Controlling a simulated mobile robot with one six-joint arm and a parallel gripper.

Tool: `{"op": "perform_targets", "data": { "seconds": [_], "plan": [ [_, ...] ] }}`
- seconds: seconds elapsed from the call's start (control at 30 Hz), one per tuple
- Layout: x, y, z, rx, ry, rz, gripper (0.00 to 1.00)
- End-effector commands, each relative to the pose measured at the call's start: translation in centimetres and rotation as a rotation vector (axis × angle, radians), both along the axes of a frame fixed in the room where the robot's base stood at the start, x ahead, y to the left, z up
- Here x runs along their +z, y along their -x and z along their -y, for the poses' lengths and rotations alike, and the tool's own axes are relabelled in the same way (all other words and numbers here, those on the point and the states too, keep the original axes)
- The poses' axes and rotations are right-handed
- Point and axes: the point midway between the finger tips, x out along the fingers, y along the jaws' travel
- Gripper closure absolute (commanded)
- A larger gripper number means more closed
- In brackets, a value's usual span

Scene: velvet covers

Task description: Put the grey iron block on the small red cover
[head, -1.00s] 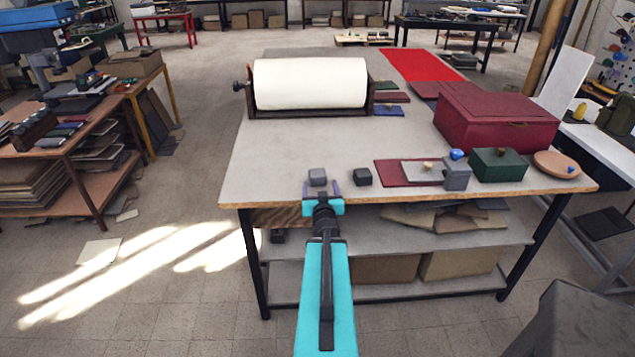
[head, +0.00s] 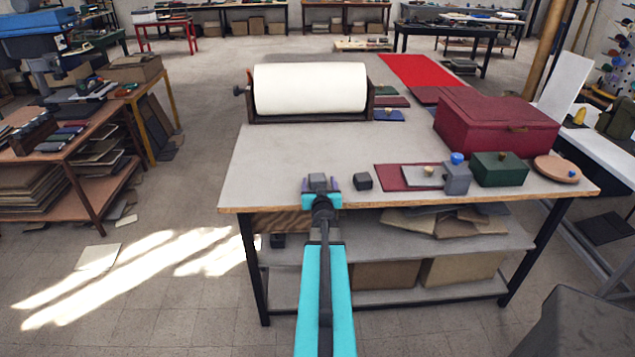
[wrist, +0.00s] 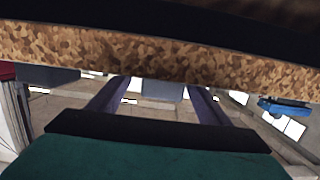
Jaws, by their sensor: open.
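A small grey block (head: 318,180) stands near the front edge of the table. My gripper (head: 320,186) is open, with its purple fingers on either side of this block. In the wrist view the open fingers (wrist: 157,98) show with a grey face (wrist: 155,92), likely the block, between them; contact cannot be told. A flat dark red cover (head: 389,183) lies to the right at the front, partly under a light grey slab. A smaller dark red piece (head: 391,101) lies at the back beside the roller. Which is the small red cover is unclear.
A black block (head: 363,181) stands just right of my gripper. A grey block with a blue knob (head: 457,180), a green box (head: 499,169) and a large red box (head: 495,125) are farther right. A white roller (head: 310,88) stands behind; the tabletop between (head: 290,150) is clear.

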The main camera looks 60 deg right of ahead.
Motion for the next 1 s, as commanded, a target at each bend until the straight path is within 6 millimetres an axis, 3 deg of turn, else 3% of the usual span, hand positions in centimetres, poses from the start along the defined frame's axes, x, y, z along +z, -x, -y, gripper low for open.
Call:
{"op": "perform_targets", "data": {
  "seconds": [0.57,1.0],
  "plan": [
    [-0.1,-0.4,0.5,0.0,-0.001,0.001,0.29],
    [-0.4,-2.6,2.8,0.0,-0.001,0.0,0.29]
  ]
}}
